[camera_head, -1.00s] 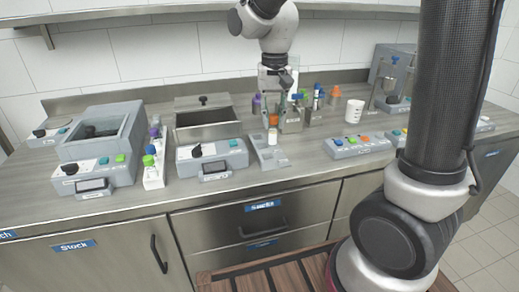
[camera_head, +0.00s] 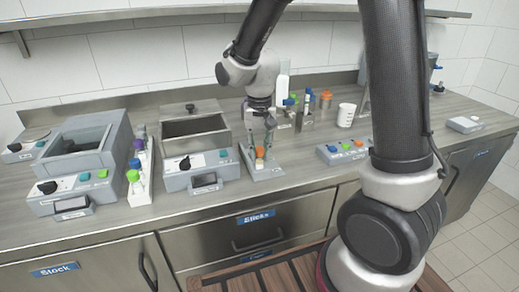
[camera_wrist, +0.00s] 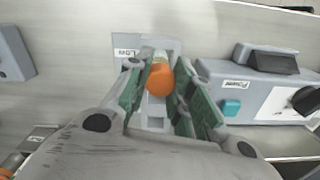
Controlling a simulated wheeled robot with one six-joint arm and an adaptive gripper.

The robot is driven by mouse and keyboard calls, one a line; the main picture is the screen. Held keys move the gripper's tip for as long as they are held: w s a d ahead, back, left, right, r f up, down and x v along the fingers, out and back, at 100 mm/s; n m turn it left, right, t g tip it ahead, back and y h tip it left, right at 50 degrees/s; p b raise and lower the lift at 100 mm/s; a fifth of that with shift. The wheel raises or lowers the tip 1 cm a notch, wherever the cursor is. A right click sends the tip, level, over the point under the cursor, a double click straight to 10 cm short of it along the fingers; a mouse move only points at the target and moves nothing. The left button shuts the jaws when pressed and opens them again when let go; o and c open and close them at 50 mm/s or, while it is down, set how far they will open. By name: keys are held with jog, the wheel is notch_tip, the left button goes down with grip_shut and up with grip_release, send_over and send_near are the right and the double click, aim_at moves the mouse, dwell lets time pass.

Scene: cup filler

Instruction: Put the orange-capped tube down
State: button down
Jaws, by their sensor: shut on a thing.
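The orange-capped tube shows its orange cap (camera_wrist: 160,78) between my fingers in the wrist view, and the cap also shows small in the head view (camera_head: 260,152). My gripper (camera_head: 262,146) points down and is shut on the tube, with a green finger on each side. Below it is a grey holder (camera_head: 270,174) on the counter, which also shows in the wrist view (camera_wrist: 155,122) with a "Low" label. The tube's lower end is hidden, so I cannot tell whether it touches the holder.
A grey device (camera_head: 199,176) with a knob and buttons stands close to the left of the holder. A button panel (camera_head: 343,151) and a white cup (camera_head: 346,114) stand to the right. A rack (camera_head: 305,122) with several capped tubes is behind. Free counter lies between holder and panel.

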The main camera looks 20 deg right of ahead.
jog(key=c, duration=1.2)
grip_release()
jog(key=shift+f, duration=0.1)
jog(key=shift+c, duration=0.2)
notch_tip(320, 180, up, 12)
jog(key=s+d+r+n+t, duration=0.1)
jog(key=s+d+r+t, duration=0.1)
jog(key=s+d, duration=0.5)
jog(key=s+d+r+n+t, duration=0.1)
jog(key=s+d+r+t, duration=0.1)
jog(key=s+d, duration=0.6)
jog(key=s+r, duration=0.1)
jog(key=s, duration=0.3)
jog(key=shift+r+n+t, duration=0.3)
jog(key=shift+r, duration=0.05)
